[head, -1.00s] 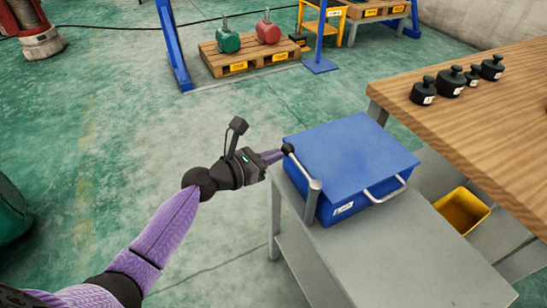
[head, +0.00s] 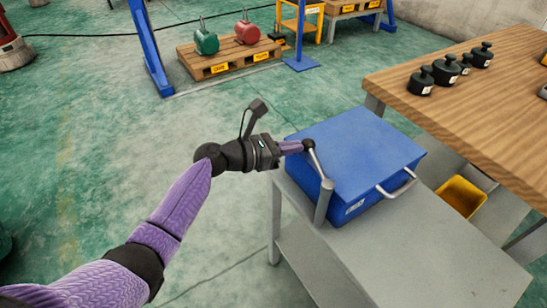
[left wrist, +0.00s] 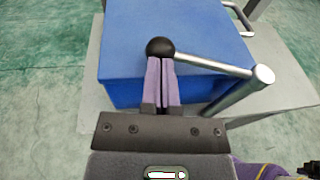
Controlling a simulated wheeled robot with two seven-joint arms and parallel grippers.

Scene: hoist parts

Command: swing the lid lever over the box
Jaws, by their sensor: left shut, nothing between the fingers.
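The lid lever (head: 316,163) is a metal rod with a black ball knob, pivoting on an upright post (head: 324,202) at the box's front left corner. The blue box (head: 360,150) stands shut on a grey table. My left gripper (head: 296,147) is shut and empty, its purple fingertips right at the knob (head: 308,145). In the left wrist view the knob (left wrist: 160,48) sits just beyond the shut fingertips (left wrist: 160,70), seemingly against them. The rod (left wrist: 212,63) reaches from the post to the knob, above the lid's left edge. My right gripper is not in view.
The grey table (head: 410,240) has bare top in front of the box. A wooden table (head: 480,110) with several dark weights stands to the right. A yellow bin (head: 461,196) sits below it. The floor to the left is open.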

